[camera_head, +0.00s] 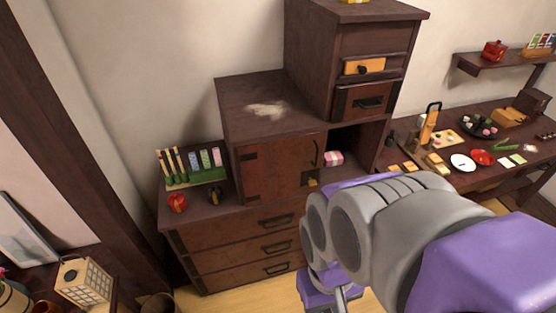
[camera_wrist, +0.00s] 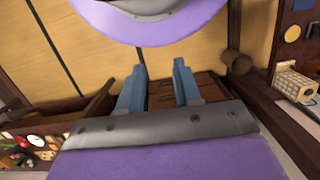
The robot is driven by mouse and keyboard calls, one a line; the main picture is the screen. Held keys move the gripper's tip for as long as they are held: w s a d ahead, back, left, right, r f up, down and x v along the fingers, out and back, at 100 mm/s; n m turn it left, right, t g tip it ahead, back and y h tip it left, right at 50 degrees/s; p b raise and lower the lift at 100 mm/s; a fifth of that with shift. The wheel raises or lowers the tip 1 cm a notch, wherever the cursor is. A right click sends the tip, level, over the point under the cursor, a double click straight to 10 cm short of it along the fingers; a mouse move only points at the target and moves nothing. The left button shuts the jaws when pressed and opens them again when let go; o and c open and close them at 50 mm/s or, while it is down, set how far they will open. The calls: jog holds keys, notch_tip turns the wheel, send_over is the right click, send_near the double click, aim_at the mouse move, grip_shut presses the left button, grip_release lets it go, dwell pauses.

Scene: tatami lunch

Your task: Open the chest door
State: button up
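My arm fills the lower right of the head view, and my fingertips cannot be made out there. In the wrist view my gripper (camera_wrist: 159,84) is open and empty, its two blue-grey fingers apart, with reddish-brown drawer fronts (camera_wrist: 164,96) beyond them.
Drawers (camera_head: 245,247) are below the door. A red apple-like item (camera_head: 177,202) and a green rack (camera_head: 195,178) stand on the left ledge. A table with food (camera_head: 462,162) is at right.

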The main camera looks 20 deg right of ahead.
jog(key=w+d+f+t+h, duration=0.1)
jog(key=w+d+f+t, duration=0.1)
jog(key=w+d, duration=0.5)
jog(key=w+d+f+t+h+b, duration=0.1)
jog(key=w+d+f+t, duration=0.1)
jog(key=w+d, duration=0.5)
jog(key=w+d+f+t+h+b, duration=0.1)
jog(key=w+d+f+t+h, duration=0.1)
jog(key=w+d, duration=0.5)
jog(key=shift+w+d+f+t, duration=0.15)
jog(key=shift+w+t, duration=0.15)
jog(key=shift+w, duration=0.45)
jog(key=shift+w+a+f+t, duration=0.15)
jog(key=shift+w+t, duration=0.15)
jog(key=shift+w, duration=0.4)
jog(key=shift+w+d+f+t, duration=0.15)
jog(key=shift+w+t, duration=0.15)
jog(key=shift+w, duration=0.45)
jog(key=w+d+f+n+t+y+b, duration=0.25)
jog(key=w+d+f+t+y, duration=0.2)
jog(key=w+f+t, duration=0.35)
jog(key=shift+w+a+r+t+y+b, duration=0.55)
jog(key=shift+w+a, duration=0.45)
jog(key=shift+w, duration=1.55)
jog(key=shift+w+a+r+t+y+b, duration=0.35)
jog(key=shift+w+a+t+y+b, duration=0.45)
jog(key=shift+w, duration=1.8)
jog(key=shift+w+a+r+t+y+b, duration=0.35)
jog(key=shift+w+a, duration=0.8)
jog(key=shift+w, duration=1.4)
